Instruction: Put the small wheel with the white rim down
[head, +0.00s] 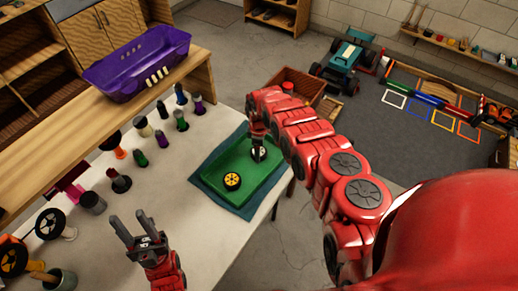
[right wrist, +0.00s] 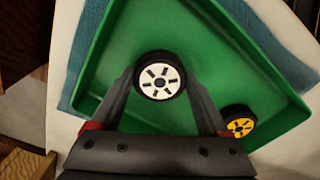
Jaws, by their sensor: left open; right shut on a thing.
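The small wheel with the white rim (right wrist: 160,75) is between the fingers of my right gripper (right wrist: 162,92), which is shut on it. The wheel is over the green tray (right wrist: 240,62); I cannot tell whether it touches the tray floor. In the head view the white-rimmed wheel (head: 258,154) shows at the tray's upper right, below my right gripper (head: 258,138). A wheel with a yellow rim (head: 232,181) lies in the green tray (head: 212,172). My left gripper (head: 138,232) is open and empty above the table's front.
The tray sits on a blue cloth (head: 236,211) at the table's right edge. Several bottles and pots stand to its left, with larger wheels (head: 50,223) at far left. A purple bin (head: 137,62) is on the raised shelf. The white tabletop (head: 205,240) is clear near the front.

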